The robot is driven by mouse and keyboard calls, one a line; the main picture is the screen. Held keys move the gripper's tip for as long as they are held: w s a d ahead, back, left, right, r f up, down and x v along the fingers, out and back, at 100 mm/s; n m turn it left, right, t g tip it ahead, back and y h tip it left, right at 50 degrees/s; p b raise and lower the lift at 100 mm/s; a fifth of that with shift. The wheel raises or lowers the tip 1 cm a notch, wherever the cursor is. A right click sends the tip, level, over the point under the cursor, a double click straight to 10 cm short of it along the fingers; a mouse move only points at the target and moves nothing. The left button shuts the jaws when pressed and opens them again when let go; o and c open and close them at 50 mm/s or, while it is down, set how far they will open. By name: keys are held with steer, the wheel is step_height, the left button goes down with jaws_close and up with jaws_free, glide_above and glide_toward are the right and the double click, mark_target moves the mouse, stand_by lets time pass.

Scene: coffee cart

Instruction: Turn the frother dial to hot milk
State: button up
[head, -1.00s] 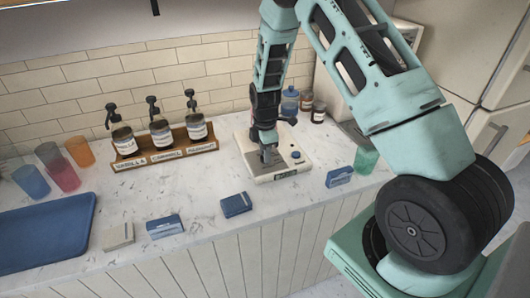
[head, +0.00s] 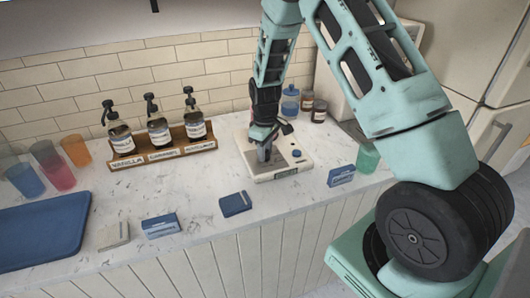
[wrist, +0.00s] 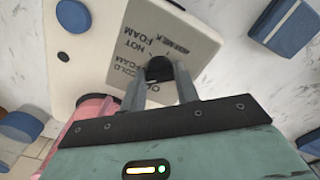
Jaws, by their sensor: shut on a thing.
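The frother (head: 287,174) is a low white unit on the counter, with a blue round knob (head: 297,153) on its top. In the wrist view its grey label plate (wrist: 190,45) shows upside-down words, including hot, cold and foam. The dark dial (wrist: 160,67) is between my fingers and partly hidden. My gripper (head: 264,156) points down at the frother's top and is shut on the dial; it also shows in the wrist view (wrist: 163,78). The dial's exact setting is hard to read.
A syrup rack (head: 165,157) with pump bottles stands at the back left. Small blue boxes (head: 235,204) lie along the counter's front. Cups (head: 25,180) and a blue tray (head: 40,232) are at the left. A green cup (head: 367,158) stands right of the frother.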

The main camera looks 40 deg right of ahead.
steer(key=m, duration=0.3)
steer(key=shift+m, duration=0.4)
steer(key=m, duration=0.3)
steer(key=shift+r+m+b, duration=0.1)
steer(key=shift+m+b, duration=0.2)
steer(key=shift+b, duration=0.05)
steer(key=m, duration=0.3)
steer(key=shift+m, duration=0.3)
steer(key=m, duration=0.3)
steer(key=shift+m+p, duration=0.3)
steer(key=shift+p, duration=0.05)
steer(key=m+p, duration=0.1)
steer(key=m, duration=0.4)
steer(key=m+p, duration=0.2)
steer(key=m, duration=0.4)
steer(key=shift+m, duration=0.3)
steer(key=o, duration=1)
